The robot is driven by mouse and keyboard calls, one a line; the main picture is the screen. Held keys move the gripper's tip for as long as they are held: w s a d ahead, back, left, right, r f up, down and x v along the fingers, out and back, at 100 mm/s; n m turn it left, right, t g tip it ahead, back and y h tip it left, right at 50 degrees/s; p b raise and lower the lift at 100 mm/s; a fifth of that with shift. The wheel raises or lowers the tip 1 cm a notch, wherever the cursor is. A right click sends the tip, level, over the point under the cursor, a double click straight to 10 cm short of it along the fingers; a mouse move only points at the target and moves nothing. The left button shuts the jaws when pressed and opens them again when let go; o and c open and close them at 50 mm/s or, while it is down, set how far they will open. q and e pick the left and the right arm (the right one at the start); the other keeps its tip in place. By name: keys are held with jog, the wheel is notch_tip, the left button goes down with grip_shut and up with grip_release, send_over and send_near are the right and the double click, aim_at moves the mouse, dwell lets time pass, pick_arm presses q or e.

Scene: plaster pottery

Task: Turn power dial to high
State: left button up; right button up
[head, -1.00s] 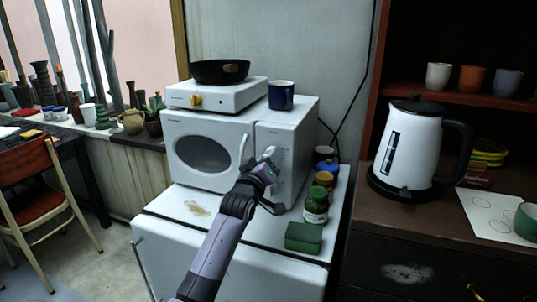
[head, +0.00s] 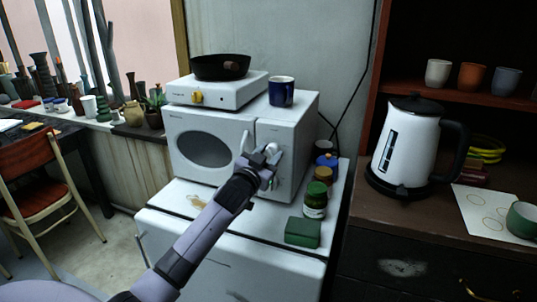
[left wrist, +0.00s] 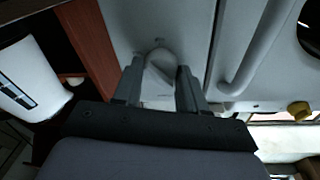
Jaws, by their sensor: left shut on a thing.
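The white microwave (head: 294,132) stands on a white cabinet, with its control panel to the right of its door. Its pale round power dial (head: 272,150) is on that panel, partly covered by my left gripper (head: 268,168). In the left wrist view the dial (left wrist: 159,72) sits between the two dark fingers of the left gripper (left wrist: 160,88), which are shut on its sides. A raised, wedge-like grip shows on the dial. I cannot read its markings or setting. My right gripper is not in view.
The door handle (head: 245,142) is close left of the gripper. A hotplate (head: 225,97) with a pan and a blue mug (head: 281,92) stand on top. Jars (head: 315,200) and a green block (head: 303,232) stand to the right. A kettle (head: 408,150) is farther right.

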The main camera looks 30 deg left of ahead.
pick_arm(q)
jog(key=m, duration=0.4)
jog(key=shift+r+m, duration=0.15)
jog(key=shift+m, duration=0.25)
jog(key=shift+m+g, duration=0.4)
jog(key=shift+m, duration=1.2)
jog(key=shift+r, duration=0.1)
jog(key=o, duration=1)
jog(key=shift+o, duration=0.2)
jog(key=shift+s+f, duration=0.25)
jog(key=shift+s, duration=0.1)
jog(key=s+b, duration=0.1)
jog(key=s, duration=0.5)
jog(key=shift+s+d+r, duration=0.15)
jog(key=shift+d, duration=0.2)
